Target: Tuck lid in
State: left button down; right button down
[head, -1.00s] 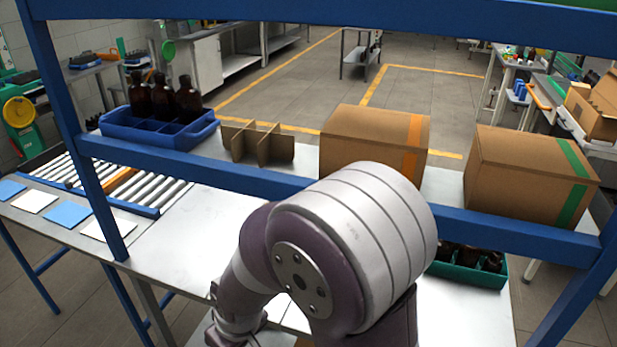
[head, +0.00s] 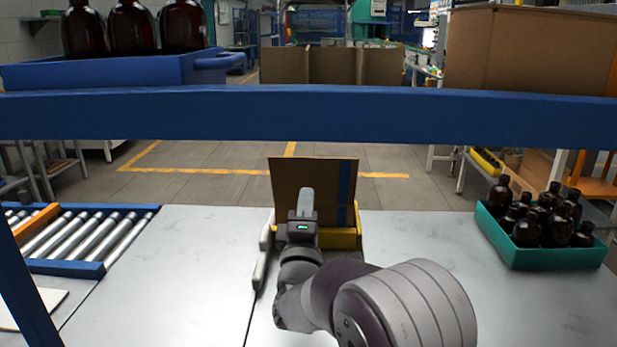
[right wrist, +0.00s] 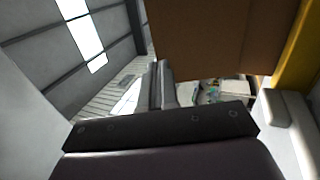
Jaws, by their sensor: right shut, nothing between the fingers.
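A brown cardboard lid panel (head: 287,180) with a blue tape stripe stands raised above the bench in the middle of the head view. A yellow holder (head: 340,238) is at its base. My right gripper (head: 306,203) is in front of the panel, pointing up, shut and empty. It overlaps the panel in this view; I cannot tell whether they touch. In the right wrist view, cardboard (right wrist: 205,35) fills the upper middle, with a yellow edge (right wrist: 303,45) at the right. The box below the lid is mostly hidden by my arm. My left gripper is not in view.
A blue shelf beam (head: 300,115) crosses above the bench. On it are a blue crate (head: 110,72) of amber bottles and cardboard dividers (head: 330,65). A green tray (head: 525,257) of bottles stands at right, a roller conveyor (head: 65,240) at left.

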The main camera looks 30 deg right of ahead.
aim_at(311, 163)
jog(key=x, duration=0.7)
jog(key=shift+w+d, duration=0.25)
jog(key=shift+d, duration=0.15)
jog(key=shift+r, duration=0.1)
